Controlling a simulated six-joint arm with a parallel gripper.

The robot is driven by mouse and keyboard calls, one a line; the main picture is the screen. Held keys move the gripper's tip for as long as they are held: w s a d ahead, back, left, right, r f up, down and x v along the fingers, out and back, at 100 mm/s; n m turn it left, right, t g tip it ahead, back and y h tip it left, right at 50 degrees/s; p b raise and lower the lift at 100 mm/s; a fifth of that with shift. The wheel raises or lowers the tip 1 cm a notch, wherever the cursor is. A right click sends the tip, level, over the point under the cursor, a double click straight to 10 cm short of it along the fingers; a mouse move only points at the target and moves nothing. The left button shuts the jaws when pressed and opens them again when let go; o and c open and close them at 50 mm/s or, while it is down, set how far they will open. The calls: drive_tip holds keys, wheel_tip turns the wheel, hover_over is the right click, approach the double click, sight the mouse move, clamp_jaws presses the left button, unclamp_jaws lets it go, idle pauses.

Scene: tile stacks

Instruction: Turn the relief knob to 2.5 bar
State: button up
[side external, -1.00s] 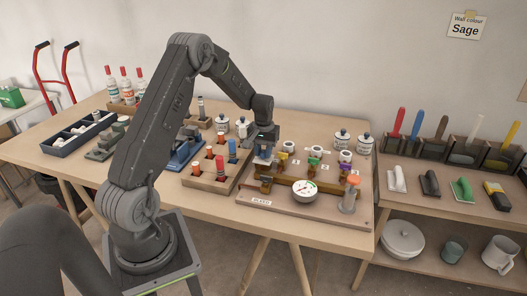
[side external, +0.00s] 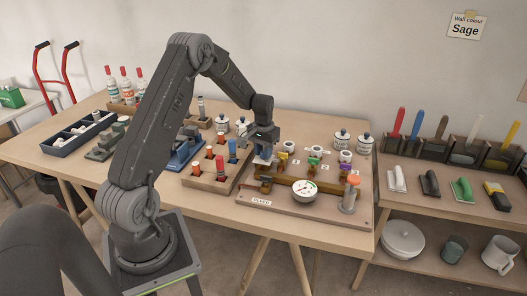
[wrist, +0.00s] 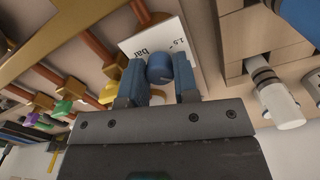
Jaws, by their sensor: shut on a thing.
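The relief knob (wrist: 159,67) is a round blue knob in the wrist view, with a white scale card (wrist: 193,38) behind it. The card shows "bar" and part of a number; the knob's setting cannot be read. My gripper (wrist: 160,80) is shut on the knob, one blue finger on each side. In the side view my gripper (side external: 263,157) is over the left end of the bleed board (side external: 300,211), and it hides the knob there. A round white pressure gauge (side external: 305,190) stands on the board; its reading is too small to tell.
Yellow, green and purple valve handles stand close to the right of my gripper, the nearest being the yellow handle (side external: 283,157). A wooden block (side external: 215,183) with red and blue pegs is close on the left. A clear cylinder (side external: 349,201) stands at the board's right end.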

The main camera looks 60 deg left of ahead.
drive_tip(key=o, duration=0.9)
wheel_tip(320, 180, up, 14)
drive_tip(key=shift+f, duration=0.1)
